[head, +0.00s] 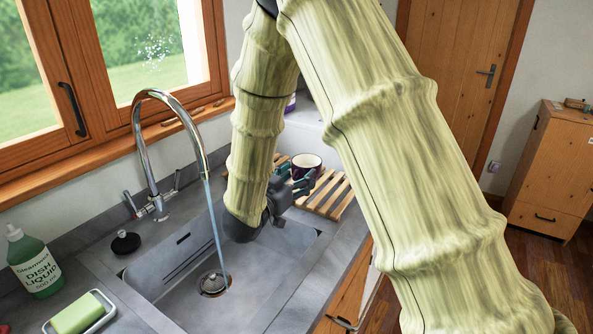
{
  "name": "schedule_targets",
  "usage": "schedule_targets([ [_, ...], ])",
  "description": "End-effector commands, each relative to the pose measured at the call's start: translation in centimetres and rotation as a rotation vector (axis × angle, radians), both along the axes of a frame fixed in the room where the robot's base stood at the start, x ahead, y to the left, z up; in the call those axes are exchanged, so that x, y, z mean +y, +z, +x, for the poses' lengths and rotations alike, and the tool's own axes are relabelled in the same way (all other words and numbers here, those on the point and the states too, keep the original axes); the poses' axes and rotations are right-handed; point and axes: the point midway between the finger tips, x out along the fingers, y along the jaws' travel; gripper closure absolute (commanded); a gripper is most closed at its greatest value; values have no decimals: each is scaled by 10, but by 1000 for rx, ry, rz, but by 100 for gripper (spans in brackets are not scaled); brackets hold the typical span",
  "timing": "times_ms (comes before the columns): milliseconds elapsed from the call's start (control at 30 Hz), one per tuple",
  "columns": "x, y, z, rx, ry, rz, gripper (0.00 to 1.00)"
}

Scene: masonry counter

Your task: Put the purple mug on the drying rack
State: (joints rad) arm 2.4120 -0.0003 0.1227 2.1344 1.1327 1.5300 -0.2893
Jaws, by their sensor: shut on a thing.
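The purple mug (314,173) is dark outside and pale inside, and it stands upright with its opening up. The fingers and the lower side of the mug overlap in view, so the exact grip is partly hidden. My arm hides the left part of the rack.
A tap (160,150) runs water into the grey sink (180,300), just left of my arm. A dish liquid bottle (35,262), a green sponge in a dish (78,314) and a black plug (125,243) are at the left. A cabinet (550,170) stands beyond the counter.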

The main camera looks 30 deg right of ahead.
Motion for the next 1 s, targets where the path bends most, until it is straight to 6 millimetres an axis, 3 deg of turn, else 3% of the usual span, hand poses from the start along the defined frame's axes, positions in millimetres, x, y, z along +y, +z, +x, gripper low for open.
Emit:
schedule_targets([
  [433,-46,-7,69,0,-2,0,88],
  [767,-55,-8,87,-3,0,-1,88],
  [1000,-55,-35,87,2,0,-1,88],
])
